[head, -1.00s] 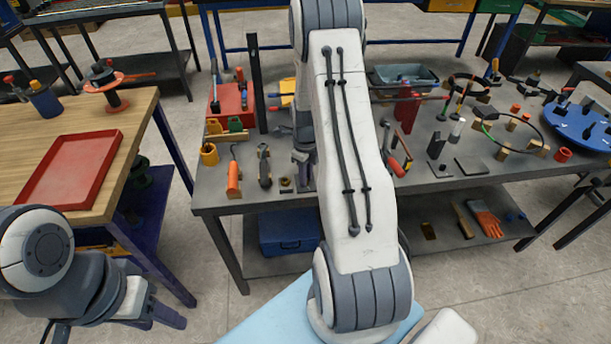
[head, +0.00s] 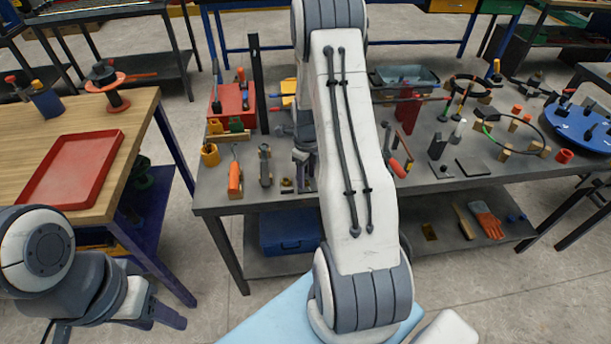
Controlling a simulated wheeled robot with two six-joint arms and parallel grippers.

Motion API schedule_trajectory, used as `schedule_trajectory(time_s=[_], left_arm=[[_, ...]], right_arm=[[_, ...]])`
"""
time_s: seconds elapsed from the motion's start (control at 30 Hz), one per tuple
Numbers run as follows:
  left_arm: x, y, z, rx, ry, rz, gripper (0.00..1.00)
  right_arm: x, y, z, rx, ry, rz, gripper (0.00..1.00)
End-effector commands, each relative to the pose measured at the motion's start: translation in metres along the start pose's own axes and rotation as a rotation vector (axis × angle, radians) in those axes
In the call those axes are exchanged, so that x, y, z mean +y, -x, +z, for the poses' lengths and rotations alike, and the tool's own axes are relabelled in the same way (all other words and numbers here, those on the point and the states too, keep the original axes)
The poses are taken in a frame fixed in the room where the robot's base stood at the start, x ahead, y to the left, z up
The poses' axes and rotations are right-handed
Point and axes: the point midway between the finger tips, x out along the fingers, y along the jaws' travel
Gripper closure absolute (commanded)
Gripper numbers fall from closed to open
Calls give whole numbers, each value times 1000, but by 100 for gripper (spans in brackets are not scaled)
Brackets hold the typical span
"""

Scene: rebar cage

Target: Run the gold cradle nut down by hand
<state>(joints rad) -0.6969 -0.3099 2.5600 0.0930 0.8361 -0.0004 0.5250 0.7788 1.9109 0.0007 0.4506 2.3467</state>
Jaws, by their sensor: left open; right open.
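My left gripper (head: 160,316) is open and empty at the lower left, low beside the wooden table and far from the grey workbench (head: 222,196). My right arm crosses the middle of the view and hides part of the bench. My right gripper (head: 303,178) shows only partly, just left of that arm, pointing down near the bench's front edge; it is open. Small dark and gold-toned parts (head: 287,185) sit on the bench just left of it. They are too small to tell which is the gold cradle nut, or whether the gripper touches it.
A screwdriver with an orange handle (head: 235,178) and a grey tool (head: 265,165) lie left of the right gripper. A yellow cup (head: 209,154) and a red bin (head: 232,108) stand further left. A dark post (head: 257,85) rises behind. A red tray (head: 72,170) is on the wooden table.

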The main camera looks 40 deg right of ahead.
Motion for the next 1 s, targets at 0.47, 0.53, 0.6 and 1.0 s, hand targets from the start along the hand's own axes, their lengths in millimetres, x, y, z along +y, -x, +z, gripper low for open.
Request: schedule_trajectory(time_s=[0.47, 0.53, 0.6, 1.0], left_arm=[[0, -7, 0, 0, 0, 0, 50], [-1, -8, 0, 0, 0, 0, 50], [-1, -8, 0, 0, 0, 0, 50], [-1, -8, 0, 0, 0, 0, 50]], right_arm=[[0, 83, 2, -6, 1, -5, 48], [0, 92, 2, -5, 1, -5, 48], [0, 97, 2, -4, 1, -4, 48], [0, 102, 2, -3, 1, -2, 48]])
